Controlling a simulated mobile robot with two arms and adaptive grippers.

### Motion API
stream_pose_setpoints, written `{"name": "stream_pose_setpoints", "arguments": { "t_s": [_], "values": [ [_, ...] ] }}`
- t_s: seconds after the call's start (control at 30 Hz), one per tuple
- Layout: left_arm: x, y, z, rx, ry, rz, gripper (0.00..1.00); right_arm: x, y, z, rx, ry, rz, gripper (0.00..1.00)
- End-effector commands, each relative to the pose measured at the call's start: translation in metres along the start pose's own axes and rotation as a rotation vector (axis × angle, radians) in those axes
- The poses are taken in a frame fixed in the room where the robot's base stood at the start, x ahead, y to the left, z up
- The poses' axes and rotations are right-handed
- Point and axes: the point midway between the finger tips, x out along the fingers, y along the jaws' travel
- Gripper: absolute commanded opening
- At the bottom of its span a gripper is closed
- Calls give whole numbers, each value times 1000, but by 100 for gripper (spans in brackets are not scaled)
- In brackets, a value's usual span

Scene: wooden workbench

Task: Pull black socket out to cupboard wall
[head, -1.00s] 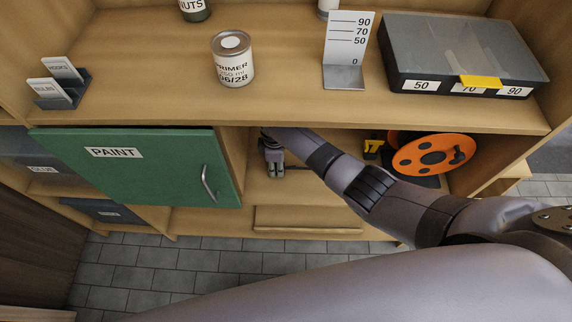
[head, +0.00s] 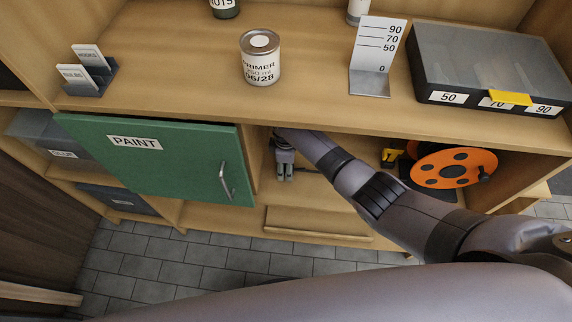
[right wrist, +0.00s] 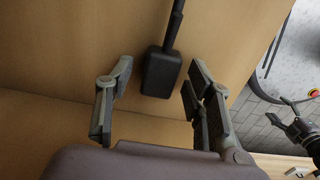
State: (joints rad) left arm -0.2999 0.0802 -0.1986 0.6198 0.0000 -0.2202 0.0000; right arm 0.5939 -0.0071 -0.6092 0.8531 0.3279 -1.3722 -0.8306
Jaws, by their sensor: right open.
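The black socket (right wrist: 160,72) is a small dark block with a black cable running up from it in the right wrist view. It lies on the wooden shelf floor. My right gripper (right wrist: 158,84) is open, with one finger on each side of the socket and visible gaps between. In the head view my right gripper (head: 285,176) reaches into the open compartment beside the green door; the socket cannot be made out there.
The green PAINT door (head: 165,165) stands left of my right gripper. Above, the worktop (head: 190,75) holds a primer can (head: 260,68) and a grey organiser box (head: 490,60).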

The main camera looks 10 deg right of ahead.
Motion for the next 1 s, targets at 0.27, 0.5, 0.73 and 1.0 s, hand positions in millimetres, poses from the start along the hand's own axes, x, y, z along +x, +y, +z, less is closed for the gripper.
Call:
{"name": "stream_pose_setpoints", "arguments": {
  "t_s": [0.27, 0.5, 0.73, 1.0],
  "values": [
    [0, -1, 2, 1, -2, -1, 62, -7, 1, 0, 0, 0, 1, 48],
    [0, 0, 1, 1, 0, 0, 62, -43, 1, 0, 0, 2, 3, 48],
    [0, 0, 0, 1, 0, 1, 62, -71, 0, 0, 0, 0, 1, 48],
    [0, 1, 0, 1, 0, 1, 62, -75, 0, 0, 0, 0, 0, 48]
  ]
}}
